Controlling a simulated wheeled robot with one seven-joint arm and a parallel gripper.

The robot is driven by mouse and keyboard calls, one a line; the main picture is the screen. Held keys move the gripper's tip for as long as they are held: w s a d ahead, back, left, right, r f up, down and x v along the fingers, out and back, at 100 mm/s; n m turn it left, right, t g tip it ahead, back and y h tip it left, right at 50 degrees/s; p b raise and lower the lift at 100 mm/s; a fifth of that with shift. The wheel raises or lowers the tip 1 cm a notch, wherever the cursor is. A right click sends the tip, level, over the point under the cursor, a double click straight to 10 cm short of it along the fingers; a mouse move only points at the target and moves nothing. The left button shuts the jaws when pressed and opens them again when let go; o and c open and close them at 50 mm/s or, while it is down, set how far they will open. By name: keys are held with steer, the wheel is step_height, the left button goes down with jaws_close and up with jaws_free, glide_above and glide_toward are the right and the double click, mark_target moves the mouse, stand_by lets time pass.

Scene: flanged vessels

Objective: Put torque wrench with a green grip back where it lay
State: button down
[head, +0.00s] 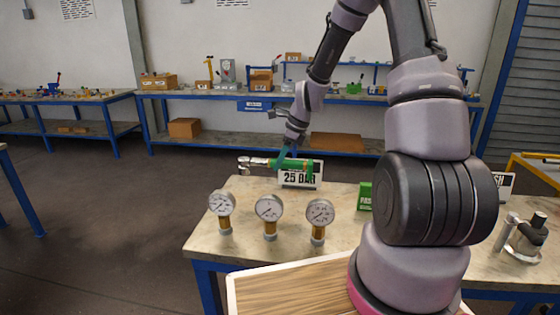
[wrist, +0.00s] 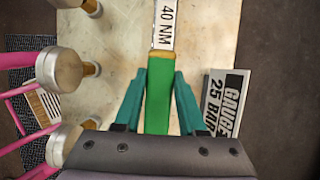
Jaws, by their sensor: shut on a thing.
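The torque wrench with a green grip (head: 290,172) is held in the air above the left end of the table, in front of the 25 BAR sign. Its silver head points left in the head view. In the wrist view its green grip (wrist: 157,100) lies between the two teal fingers, with a 40 NM label towards the top. My gripper (head: 288,154) is shut on the green grip; it also shows in the wrist view (wrist: 158,88). The gripper and wrench hide part of the sign in the head view.
Three pressure gauges (head: 269,208) stand in a row on the table (head: 245,198), near the wrench. The 25 BAR sign (head: 302,176) stands behind them. A green box (head: 365,196) stands right of the sign. My arm hides the table's middle.

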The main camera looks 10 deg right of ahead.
steer(key=shift+f, duration=5.9)
steer(key=shift+c, duration=2)
jaws_free()
steer(key=shift+f, duration=0.1)
